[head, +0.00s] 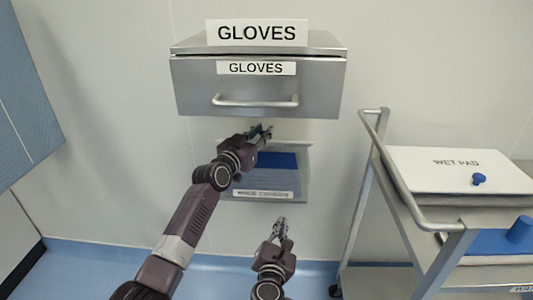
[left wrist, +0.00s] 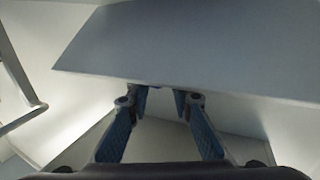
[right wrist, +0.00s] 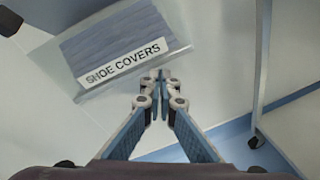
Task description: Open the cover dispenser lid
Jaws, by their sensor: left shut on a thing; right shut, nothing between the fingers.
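The cover dispenser (head: 303,180) is a clear box on the wall, labelled SHOE COVERS, with blue covers (head: 283,160) inside. It also shows in the right wrist view, its label (right wrist: 125,58) tilted. My left gripper (head: 264,131) is at the dispenser's top edge, just under the steel glove box. Its fingers (left wrist: 166,95) stand a little apart in the left wrist view, shut on what appears to be the lid's edge; the contact is hard to see. My right gripper (head: 281,228) is shut and empty, below the dispenser; its fingertips (right wrist: 157,76) meet below the label.
The steel glove box (head: 190,95) with a bar handle (head: 255,101) hangs close above my left gripper, its dark underside (left wrist: 190,50) filling the left wrist view. A metal cart (head: 400,200) with a white WET PAD box (head: 440,175) stands at right.

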